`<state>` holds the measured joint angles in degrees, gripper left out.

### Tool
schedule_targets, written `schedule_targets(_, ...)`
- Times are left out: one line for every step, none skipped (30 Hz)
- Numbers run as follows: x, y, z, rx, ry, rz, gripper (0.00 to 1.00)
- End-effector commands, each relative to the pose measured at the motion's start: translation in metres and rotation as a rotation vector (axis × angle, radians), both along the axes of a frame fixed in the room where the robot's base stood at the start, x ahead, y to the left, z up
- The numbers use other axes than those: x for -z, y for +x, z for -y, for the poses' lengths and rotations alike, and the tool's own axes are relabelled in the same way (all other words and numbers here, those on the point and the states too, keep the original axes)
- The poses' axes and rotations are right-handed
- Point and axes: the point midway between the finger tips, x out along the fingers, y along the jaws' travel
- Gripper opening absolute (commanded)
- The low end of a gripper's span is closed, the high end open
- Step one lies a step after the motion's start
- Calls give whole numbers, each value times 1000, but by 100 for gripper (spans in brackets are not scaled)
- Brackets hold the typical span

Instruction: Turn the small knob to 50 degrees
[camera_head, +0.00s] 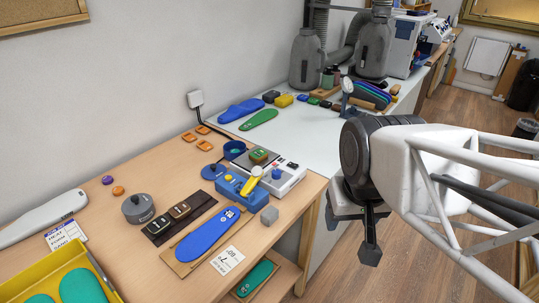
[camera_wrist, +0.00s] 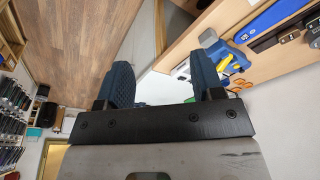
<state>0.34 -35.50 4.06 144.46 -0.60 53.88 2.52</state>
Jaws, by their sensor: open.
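My gripper (camera_head: 371,240) hangs at the right of the head view, out past the table's front edge and well apart from everything on it. In the wrist view my gripper (camera_wrist: 163,80) shows two dark blue ribbed fingers spread wide with nothing between them. A white control box (camera_head: 290,182) with small blue and red round parts on top sits near the table's back right. A grey round dial-like piece (camera_head: 138,208) lies at the left of the table. I cannot tell which part is the small knob, nor read any knob's angle.
A blue and yellow device (camera_head: 242,192) stands in front of the control box. A blue insole (camera_head: 207,234) lies on a brown board beside a dark tray of small blocks. Grey bottles (camera_head: 306,58) stand farther back. The space around my gripper is free.

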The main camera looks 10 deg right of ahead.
Motion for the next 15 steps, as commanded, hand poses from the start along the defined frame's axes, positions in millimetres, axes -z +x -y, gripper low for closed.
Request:
schedule_targets(-1, 5, 0, 11, 3, -3, 61)
schedule_targets(-1, 8, -1, 20, 5, -5, 61)
schedule_targets(-1, 13, -1, 35, 10, -9, 61)
schedule_targets(-2, 17, -2, 47, 13, -11, 61)
schedule_targets(-2, 21, -2, 61, 16, -13, 61)
schedule_targets(-3, 28, -3, 82, 21, -17, 61)
schedule_targets(-3, 33, -3, 97, 25, -21, 61)
schedule_targets(-4, 38, -4, 116, 29, -25, 61)
schedule_targets(-4, 46, -5, 139, 34, -30, 61)
schedule_targets(-5, 53, -6, 158, 38, -32, 61)
schedule_targets(-5, 58, -6, 177, 43, -36, 61)
schedule_targets(-5, 67, -7, 204, 48, -41, 61)
schedule_targets(-5, 73, -8, 223, 53, -44, 61)
schedule_targets(-5, 80, -9, 242, 56, -48, 61)
schedule_targets(-5, 88, -10, 268, 62, -52, 61)
